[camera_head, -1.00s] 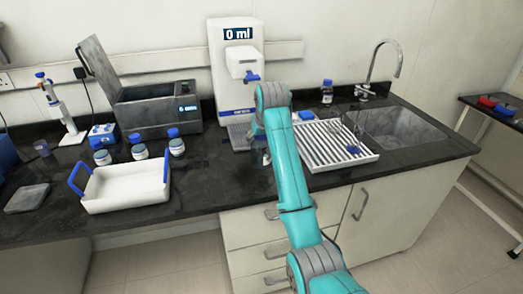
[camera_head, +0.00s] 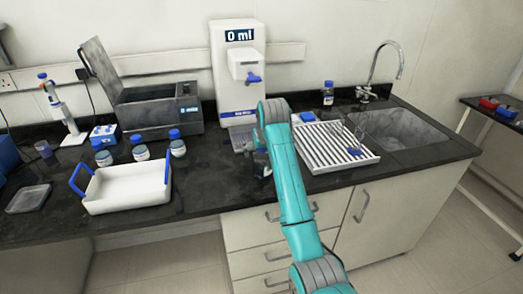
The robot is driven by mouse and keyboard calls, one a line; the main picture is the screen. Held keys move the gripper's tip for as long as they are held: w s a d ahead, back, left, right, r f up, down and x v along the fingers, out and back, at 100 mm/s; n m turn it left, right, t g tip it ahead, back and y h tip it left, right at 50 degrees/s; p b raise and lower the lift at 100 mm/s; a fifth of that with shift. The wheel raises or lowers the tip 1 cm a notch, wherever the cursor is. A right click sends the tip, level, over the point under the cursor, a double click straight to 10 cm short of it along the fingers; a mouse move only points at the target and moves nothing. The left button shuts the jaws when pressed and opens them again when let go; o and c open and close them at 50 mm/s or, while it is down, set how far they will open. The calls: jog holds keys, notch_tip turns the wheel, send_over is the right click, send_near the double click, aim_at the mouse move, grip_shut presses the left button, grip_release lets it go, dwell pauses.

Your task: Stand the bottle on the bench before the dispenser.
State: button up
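The white dispenser (camera_head: 238,75) stands at the back of the bench and reads "0 ml", with a blue tap. Its grey drip tray is partly hidden by my arm. My gripper (camera_head: 262,168) is low over the bench in front of the dispenser's right side, mostly hidden behind my own teal arm. I cannot tell whether it is open or shut, or whether a bottle is in it. Several blue-capped bottles show: three in a row at left, one of them this bottle (camera_head: 177,144), and one brown-tinted bottle (camera_head: 328,93) at the back near the sink.
A white tray with blue handles (camera_head: 125,208) sits at the front left. A grey bath with raised lid (camera_head: 155,118) stands behind the bottles. A white slatted drying rack (camera_head: 325,152) lies right of my arm, beside the sink (camera_head: 410,128). Dark bench between tray and arm is clear.

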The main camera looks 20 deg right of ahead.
jog(key=shift+s+r, duration=0.15)
jog(key=shift+r, duration=0.35)
jog(key=v, duration=1.1)
jog(key=shift+s+d, duration=0.1)
jog(key=shift+s, duration=0.05)
